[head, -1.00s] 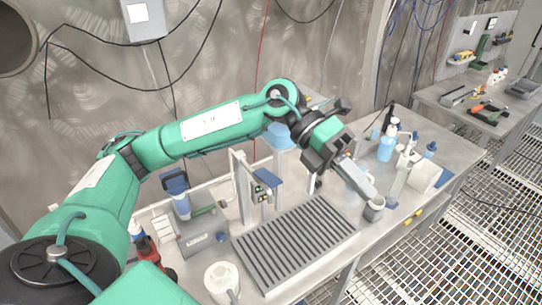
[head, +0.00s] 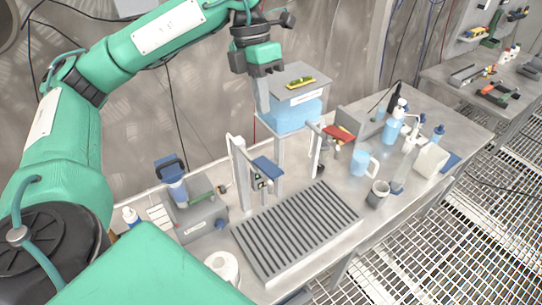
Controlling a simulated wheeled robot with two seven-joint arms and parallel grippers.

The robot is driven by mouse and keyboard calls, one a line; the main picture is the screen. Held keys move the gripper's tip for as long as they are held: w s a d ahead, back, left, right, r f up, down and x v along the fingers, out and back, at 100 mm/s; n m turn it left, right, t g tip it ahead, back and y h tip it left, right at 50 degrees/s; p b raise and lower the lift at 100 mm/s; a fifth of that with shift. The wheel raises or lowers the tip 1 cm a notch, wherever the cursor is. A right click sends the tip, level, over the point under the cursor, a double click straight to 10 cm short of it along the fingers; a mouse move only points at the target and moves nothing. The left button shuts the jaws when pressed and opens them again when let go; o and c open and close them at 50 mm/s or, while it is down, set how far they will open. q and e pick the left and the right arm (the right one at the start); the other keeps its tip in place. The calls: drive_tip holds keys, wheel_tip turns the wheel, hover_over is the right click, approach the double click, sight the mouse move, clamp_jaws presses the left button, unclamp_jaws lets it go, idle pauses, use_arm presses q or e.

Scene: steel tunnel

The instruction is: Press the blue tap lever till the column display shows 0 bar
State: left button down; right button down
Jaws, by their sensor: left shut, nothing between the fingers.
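The blue tap lever (head: 268,168) is a flat blue paddle on a grey column (head: 241,175) at the back edge of the slatted drain tray. A small dark display (head: 259,183) sits under the lever; its reading is too small to make out. My left gripper (head: 262,103) is shut and empty, fingers pointing down. In the picture it is above the lever and apart from it, in front of the blue water tank (head: 292,116). A second tap with a red lever (head: 338,133) stands to the right. My right gripper is out of view.
The slatted tray (head: 297,232) is empty. A grey box with a blue-handled item (head: 172,183) stands left. A white roll (head: 222,267) is at the front.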

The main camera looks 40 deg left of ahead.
use_arm(q)
drive_tip(key=p, duration=0.6)
approach(273, 170)
drive_tip(key=x, duration=0.5)
drive_tip(key=shift+f, duration=0.25)
drive_tip(key=shift+d+f, duration=0.2)
drive_tip(key=shift+f, duration=0.45)
drive_tip(key=shift+f, duration=0.1)
